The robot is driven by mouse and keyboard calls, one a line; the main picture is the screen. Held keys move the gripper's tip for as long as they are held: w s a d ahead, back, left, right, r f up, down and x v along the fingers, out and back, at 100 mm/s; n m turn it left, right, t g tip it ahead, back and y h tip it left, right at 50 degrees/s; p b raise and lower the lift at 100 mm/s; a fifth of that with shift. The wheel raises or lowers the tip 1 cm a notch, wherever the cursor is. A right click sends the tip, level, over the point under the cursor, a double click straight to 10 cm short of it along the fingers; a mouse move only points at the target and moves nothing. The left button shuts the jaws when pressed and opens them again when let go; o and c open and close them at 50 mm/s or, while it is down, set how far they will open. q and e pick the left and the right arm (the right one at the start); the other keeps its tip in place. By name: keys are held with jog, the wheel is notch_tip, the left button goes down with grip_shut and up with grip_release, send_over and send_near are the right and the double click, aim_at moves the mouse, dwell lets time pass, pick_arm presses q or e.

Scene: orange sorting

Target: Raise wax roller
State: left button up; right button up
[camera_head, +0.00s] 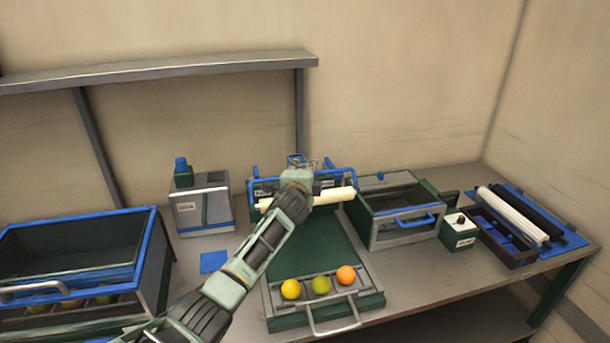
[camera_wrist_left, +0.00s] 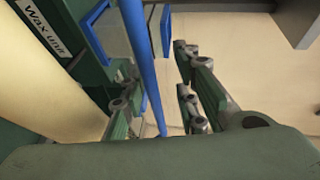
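The wax unit (camera_head: 262,186) stands at the back middle of the table, with a cream wax roller (camera_head: 336,196) across its front. A blue bar handle (camera_head: 340,172) spans the unit above the roller. My left gripper (camera_head: 299,162) is over the middle of the handle, and my arm hides part of the roller and unit. In the left wrist view, the blue handle (camera_wrist_left: 143,65) runs between the spread fingers of my left gripper (camera_wrist_left: 160,95), with a gap on the right finger's side. The cream roller (camera_wrist_left: 45,95) fills the left there, beside the "Wax Unit" label (camera_wrist_left: 44,25). My right gripper is not in view.
A green ramp ends in a tray (camera_head: 322,299) holding a yellow, a green and an orange fruit. A blue-rimmed bin (camera_head: 152,250) stands left and a grey box with a blue-capped bottle (camera_head: 181,165) behind. An open drawer box (camera_head: 400,240) and spare rollers (camera_head: 512,215) stand right.

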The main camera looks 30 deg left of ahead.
pick_arm(q)
jog(key=shift+s+f, duration=0.1)
jog(key=shift+f, duration=0.1)
jog(key=shift+s+d, duration=0.1)
jog(key=shift+s, duration=0.2)
jog(key=v, duration=1.1)
jog(key=shift+r, duration=0.2)
jog(key=shift+s+d, duration=0.1)
